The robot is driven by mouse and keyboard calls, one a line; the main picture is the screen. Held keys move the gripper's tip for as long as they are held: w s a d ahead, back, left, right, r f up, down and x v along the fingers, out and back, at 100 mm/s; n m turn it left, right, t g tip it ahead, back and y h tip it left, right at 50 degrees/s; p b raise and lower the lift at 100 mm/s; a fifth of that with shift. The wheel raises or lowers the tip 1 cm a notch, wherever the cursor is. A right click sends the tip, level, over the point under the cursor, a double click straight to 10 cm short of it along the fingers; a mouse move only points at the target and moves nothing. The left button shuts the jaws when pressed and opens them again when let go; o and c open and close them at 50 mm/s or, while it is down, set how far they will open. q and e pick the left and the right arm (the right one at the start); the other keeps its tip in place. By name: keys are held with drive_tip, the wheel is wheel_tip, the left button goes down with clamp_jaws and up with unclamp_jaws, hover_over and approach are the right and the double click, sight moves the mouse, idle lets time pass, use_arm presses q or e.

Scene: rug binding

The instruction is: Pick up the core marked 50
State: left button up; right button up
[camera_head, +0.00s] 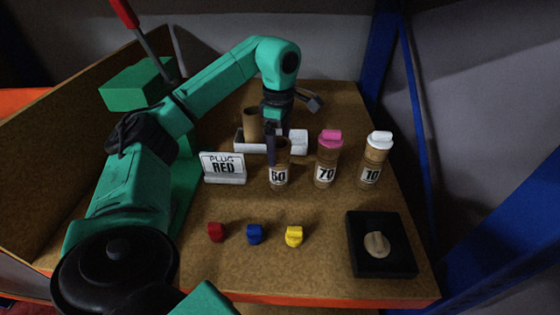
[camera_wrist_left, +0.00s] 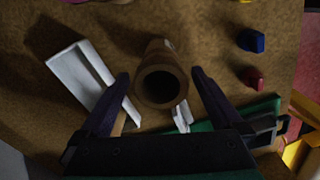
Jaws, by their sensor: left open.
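A brown cardboard core (camera_head: 279,176) stands upright on the board. Its small label looks like 60, but I cannot rule out 50. My left gripper (camera_head: 277,150) is above it, pointing down, with a dark finger by its top. In the left wrist view the open fingers (camera_wrist_left: 160,76) are on either side of the open-topped core (camera_wrist_left: 160,88), with gaps to both. Core 70 (camera_head: 325,168) has a pink plug and core 10 (camera_head: 373,168) a white plug. Another open core (camera_head: 252,124) stands at the white holder behind; no label shows on it. My right gripper is not in view.
A sign reading PLUG RED (camera_head: 223,168) stands left of the cores. Red (camera_head: 215,232), blue (camera_head: 255,234) and yellow (camera_head: 294,236) plugs lie in front. A black tray (camera_head: 356,262) with a tan piece is front right. A white holder (camera_head: 298,141) is behind.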

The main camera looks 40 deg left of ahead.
sight(280, 161)
use_arm(q)
wheel_tip(280, 161, down, 4)
drive_tip(key=shift+s+d+f+p, duration=0.1)
drive_tip(key=shift+f+p, duration=0.05)
drive_tip(key=shift+p, duration=0.15)
drive_tip(key=shift+f, duration=0.55)
drive_tip(key=c, duration=1.5)
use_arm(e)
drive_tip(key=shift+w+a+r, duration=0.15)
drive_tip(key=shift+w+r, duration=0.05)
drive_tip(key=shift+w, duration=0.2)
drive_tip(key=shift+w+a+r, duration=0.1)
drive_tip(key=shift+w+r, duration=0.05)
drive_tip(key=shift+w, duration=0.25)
